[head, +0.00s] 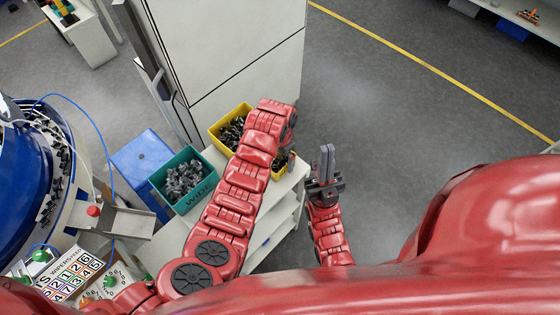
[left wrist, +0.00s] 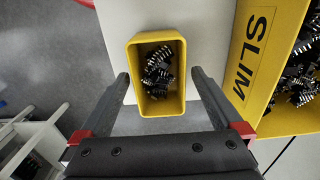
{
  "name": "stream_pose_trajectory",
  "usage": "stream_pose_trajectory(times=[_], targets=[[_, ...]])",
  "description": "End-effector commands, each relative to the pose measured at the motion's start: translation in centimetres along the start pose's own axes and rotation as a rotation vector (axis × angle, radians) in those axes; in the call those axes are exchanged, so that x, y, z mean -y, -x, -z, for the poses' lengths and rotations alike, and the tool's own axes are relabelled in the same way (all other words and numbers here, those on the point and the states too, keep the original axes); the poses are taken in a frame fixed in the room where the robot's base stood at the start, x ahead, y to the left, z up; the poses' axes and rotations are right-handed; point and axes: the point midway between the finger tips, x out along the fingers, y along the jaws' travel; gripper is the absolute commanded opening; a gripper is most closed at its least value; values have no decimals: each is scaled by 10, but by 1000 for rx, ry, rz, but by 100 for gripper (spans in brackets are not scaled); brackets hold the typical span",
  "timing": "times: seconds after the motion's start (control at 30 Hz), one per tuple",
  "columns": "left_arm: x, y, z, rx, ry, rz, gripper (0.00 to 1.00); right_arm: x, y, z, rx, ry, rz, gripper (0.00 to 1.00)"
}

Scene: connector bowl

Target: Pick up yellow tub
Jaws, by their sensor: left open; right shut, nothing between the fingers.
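A small yellow tub (left wrist: 158,108) with dark connectors in it stands on the pale surface in the left wrist view. In the head view the small tub (head: 278,176) is mostly hidden behind my left arm. My left gripper (left wrist: 160,77) is open, with one finger on either side of the small tub and a gap visible on each side. In the head view my left gripper (head: 287,160) points down at the shelf's right end. My right gripper (head: 327,160) is shut and empty, pointing up, to the right of the shelf.
A larger yellow bin (left wrist: 248,62) marked SLIM, full of connectors, stands close to the right; it also shows in the head view (head: 216,130). A green bin (head: 196,203) marked WIDE stands left of my arm. A tall pale cabinet (head: 235,50) rises behind.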

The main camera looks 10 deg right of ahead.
Motion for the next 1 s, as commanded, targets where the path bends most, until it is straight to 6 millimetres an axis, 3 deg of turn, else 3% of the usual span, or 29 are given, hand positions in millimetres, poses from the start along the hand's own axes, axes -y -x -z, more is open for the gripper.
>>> stream_pose_trajectory(times=[0.2, 0.47, 0.93, 1.0], targets=[[-1, -14, 0, 0, -1, -1, 100, 0, -7, 1, 0, 0, 0, 0], [0, -16, 0, -2, -1, 0, 100, 0, -7, 1, 1, 0, 0, 0], [0, -16, 0, -1, 0, 0, 19, 0, -7, 1, 1, 0, 0, 0], [0, -16, 0, -2, 0, 0, 16, 0, -7, 1, 1, 0, 0, 0]])
